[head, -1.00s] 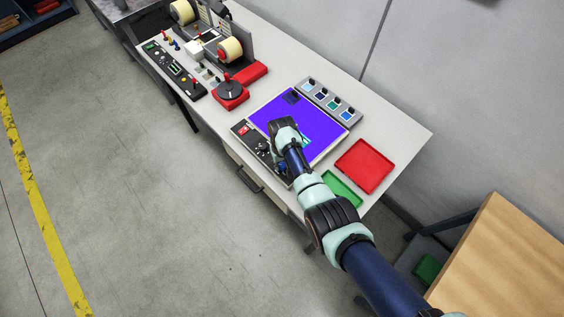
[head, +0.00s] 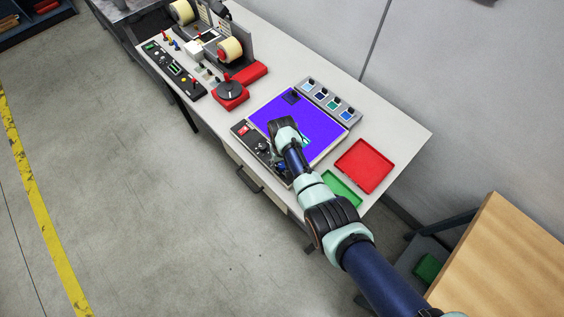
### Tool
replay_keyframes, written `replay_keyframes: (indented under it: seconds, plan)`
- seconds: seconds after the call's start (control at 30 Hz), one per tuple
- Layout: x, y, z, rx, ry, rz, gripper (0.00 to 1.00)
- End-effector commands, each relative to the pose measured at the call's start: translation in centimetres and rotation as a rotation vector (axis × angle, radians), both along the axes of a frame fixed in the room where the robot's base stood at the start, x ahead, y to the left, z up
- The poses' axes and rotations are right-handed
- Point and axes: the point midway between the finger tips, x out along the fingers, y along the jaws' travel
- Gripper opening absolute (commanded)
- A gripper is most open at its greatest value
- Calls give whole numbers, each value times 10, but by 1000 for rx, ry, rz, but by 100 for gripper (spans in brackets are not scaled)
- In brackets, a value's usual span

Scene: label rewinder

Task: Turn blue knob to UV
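The light box has a glowing violet-blue top (head: 318,137) and a black control panel (head: 241,137) along its front edge. The panel carries a small red display (head: 244,130) and a dark knob (head: 262,147). My gripper (head: 279,166) is low at the right part of this panel, below the bent wrist of my arm. The blue knob cannot be made out clearly; my gripper and wrist cover that end of the panel. The fingers are too small and hidden to tell whether they are open or shut, or touching a knob.
A grey strip of sample swatches (head: 327,100) lies behind the light box. A red tray (head: 364,166) and a green tray (head: 343,188) lie to the right. The rewinder's red-based turntable (head: 230,94) and a button panel (head: 173,70) stand to the left.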

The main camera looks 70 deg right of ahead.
Motion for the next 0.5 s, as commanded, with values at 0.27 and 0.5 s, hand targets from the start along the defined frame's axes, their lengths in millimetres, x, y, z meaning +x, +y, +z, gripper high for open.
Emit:
replay_keyframes:
  seconds: [0.27, 0.5]
  plan:
    - [1, -1, 17, -2, -2, 0, 56]
    - [0, -1, 77, -4, -3, 0, 56]
